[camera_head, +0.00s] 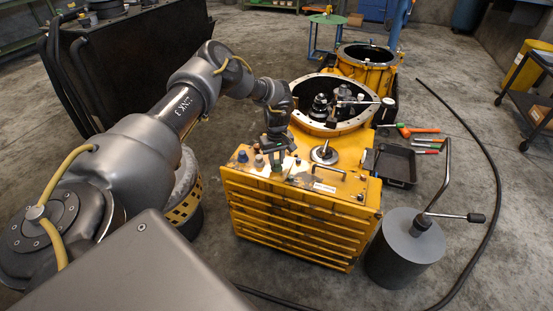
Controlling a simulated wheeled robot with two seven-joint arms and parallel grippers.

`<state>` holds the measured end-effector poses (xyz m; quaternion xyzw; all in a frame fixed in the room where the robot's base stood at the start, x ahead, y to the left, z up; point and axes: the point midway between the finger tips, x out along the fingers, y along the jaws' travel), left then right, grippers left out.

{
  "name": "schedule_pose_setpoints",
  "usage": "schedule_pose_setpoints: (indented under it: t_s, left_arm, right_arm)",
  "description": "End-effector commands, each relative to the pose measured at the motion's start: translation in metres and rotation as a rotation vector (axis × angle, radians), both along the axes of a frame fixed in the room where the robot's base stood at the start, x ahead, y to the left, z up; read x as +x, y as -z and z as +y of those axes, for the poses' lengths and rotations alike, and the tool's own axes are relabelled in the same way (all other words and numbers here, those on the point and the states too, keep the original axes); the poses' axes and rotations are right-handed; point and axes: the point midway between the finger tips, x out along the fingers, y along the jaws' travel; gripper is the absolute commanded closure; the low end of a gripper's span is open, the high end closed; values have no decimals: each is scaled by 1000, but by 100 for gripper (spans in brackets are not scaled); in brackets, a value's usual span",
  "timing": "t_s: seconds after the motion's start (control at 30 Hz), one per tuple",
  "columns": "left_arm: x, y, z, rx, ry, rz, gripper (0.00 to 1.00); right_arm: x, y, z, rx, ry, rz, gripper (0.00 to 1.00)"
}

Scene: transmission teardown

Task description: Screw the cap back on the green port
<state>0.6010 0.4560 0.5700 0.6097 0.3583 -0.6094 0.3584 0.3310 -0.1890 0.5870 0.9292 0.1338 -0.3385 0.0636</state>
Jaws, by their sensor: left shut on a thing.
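My left gripper (277,152) reaches down over the top front of the yellow transmission housing (300,222). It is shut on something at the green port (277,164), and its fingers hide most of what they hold. I take the held thing to be the cap, but its seating on the port cannot be told. A blue cap (242,156) and a dark cap (259,160) stand to the left of the gripper on the same top face. My right gripper is not in view.
An open round housing (338,132) with dark parts inside stands behind the ports. A black tray (396,165) and several coloured-handled tools (425,130) lie to the right. A grey cylinder with a crank (405,250) stands at front right. A black cable (480,160) curves across the floor.

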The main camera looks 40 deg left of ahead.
Motion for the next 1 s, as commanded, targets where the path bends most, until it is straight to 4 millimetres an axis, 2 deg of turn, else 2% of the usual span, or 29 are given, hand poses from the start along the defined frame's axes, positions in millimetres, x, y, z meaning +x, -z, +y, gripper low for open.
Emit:
schedule_pose_setpoints:
  t_s: [0.37, 0.4, 0.57, 0.87, 1.0]
  left_arm:
    - [0, 0, 0, 0, 60, 1, 100]
    - [0, 0, 0, 0, 60, 1, 71]
    - [0, 0, 0, -1, 59, 0, 51]
    - [0, -2, 0, 0, 58, 0, 51]
    - [0, -10, 0, 0, 58, 0, 51]
  right_arm:
    - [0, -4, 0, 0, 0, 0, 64]
    - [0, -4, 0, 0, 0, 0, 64]
    - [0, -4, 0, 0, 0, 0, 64]
    - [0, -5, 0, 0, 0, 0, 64]
    - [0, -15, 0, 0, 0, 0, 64]
